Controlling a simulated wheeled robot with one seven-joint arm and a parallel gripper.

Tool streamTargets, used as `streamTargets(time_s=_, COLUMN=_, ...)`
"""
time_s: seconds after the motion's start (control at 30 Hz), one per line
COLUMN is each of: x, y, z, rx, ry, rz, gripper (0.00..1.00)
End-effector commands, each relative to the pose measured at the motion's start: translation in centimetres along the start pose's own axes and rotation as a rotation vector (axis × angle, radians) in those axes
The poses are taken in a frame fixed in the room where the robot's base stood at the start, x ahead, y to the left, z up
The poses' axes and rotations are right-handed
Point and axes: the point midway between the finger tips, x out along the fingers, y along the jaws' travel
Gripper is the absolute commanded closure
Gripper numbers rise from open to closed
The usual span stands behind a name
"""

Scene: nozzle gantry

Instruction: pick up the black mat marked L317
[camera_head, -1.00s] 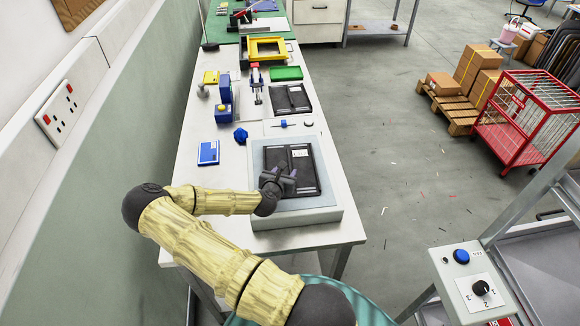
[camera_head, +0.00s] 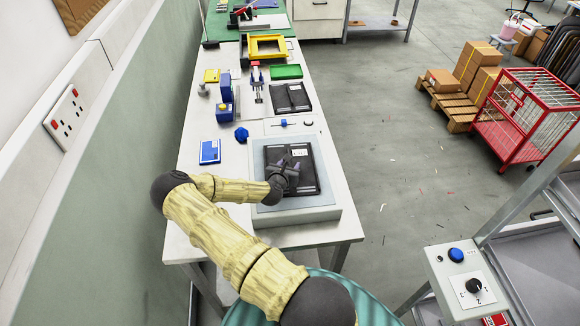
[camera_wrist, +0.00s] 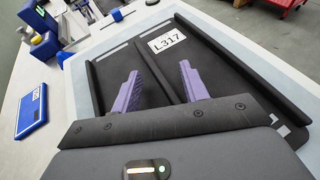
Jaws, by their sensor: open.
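The black mat marked L317 (camera_wrist: 235,80) lies flat on a grey raised block in the wrist view, its white label near the far edge and a raised ridge along its middle. In the head view the black mat (camera_head: 309,178) lies on the same block (camera_head: 310,214), partly covered by my gripper. My gripper (camera_head: 291,166) is over the mat. In the wrist view my gripper (camera_wrist: 160,82) shows two purple fingers, apart and empty, one on each side of the ridge. I cannot tell whether the fingertips touch the mat.
A second black mat (camera_head: 291,97) lies farther back on the bench (camera_head: 193,222). A green tray (camera_head: 286,72) and yellow frame (camera_head: 267,46) are behind.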

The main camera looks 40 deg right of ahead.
Motion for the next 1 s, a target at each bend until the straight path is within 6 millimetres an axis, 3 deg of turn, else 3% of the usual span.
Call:
streamTargets(time_s=0.4, x=-0.03, y=-0.01, z=-0.02, rx=0.000, ry=0.000, rz=0.000, gripper=0.56)
streamTargets(time_s=0.63, x=-0.04, y=-0.01, z=-0.04, rx=0.000, ry=0.000, rz=0.000, gripper=0.99)
streamTargets(time_s=1.0, x=-0.04, y=-0.02, z=-0.05, rx=0.001, ry=0.000, rz=0.000, gripper=1.00)
